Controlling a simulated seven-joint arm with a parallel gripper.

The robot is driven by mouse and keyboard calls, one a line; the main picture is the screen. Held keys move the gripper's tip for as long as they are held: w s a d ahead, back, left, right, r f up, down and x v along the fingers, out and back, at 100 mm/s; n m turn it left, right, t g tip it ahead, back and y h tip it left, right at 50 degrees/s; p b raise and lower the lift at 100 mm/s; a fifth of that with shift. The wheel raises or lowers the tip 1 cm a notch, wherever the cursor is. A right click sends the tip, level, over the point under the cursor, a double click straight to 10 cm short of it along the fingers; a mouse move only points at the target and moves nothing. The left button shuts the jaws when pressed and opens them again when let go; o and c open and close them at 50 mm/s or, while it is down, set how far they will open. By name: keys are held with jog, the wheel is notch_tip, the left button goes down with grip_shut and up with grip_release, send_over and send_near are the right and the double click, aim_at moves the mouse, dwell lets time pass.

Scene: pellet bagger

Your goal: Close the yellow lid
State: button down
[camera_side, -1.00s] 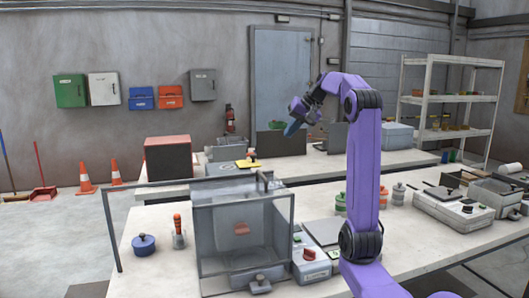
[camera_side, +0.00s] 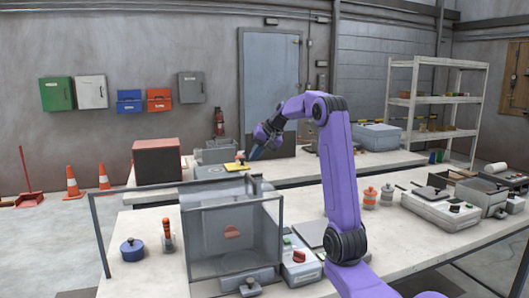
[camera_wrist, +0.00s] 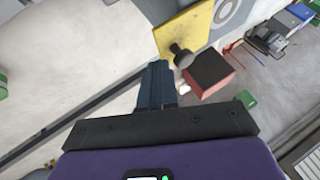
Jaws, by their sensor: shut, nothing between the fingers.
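The yellow lid (camera_side: 235,167) is a flat plate with a dark knob on the back table. It looks level in the side view; I cannot tell whether it is open or closed. In the wrist view the yellow lid (camera_wrist: 183,32) lies at the top, its dark knob (camera_wrist: 180,50) near my fingers. My gripper (camera_side: 253,154) is just right of the knob, pointing down at a slant. In the wrist view my gripper (camera_wrist: 157,68) is shut and empty. It seems close to the knob; I cannot tell whether they touch.
A dark red box (camera_side: 157,160) stands left of the lid on the back table. A grey plate with a round mark (camera_wrist: 228,15) lies beside the lid. A transparent guard box (camera_side: 232,235) and a metal frame stand on the front table.

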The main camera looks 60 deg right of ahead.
aim_at(244, 168)
jog(key=shift+w+a, duration=0.2)
jog(key=shift+w, duration=0.2)
jog(key=w+a, duration=0.5)
jog(key=a, duration=0.1)
jog(key=shift+w, duration=0.4)
jog(key=s+d, duration=0.1)
jog(key=s, duration=0.1)
jog(key=s+d, duration=0.1)
jog(key=s, duration=0.1)
jog(key=shift+s+d+r, duration=0.1)
jog(key=shift+d+r, duration=0.1)
jog(key=shift+d, duration=0.1)
jog(key=v, duration=0.9)
jog(key=shift+r, duration=0.25)
jog(key=shift+s, duration=0.1)
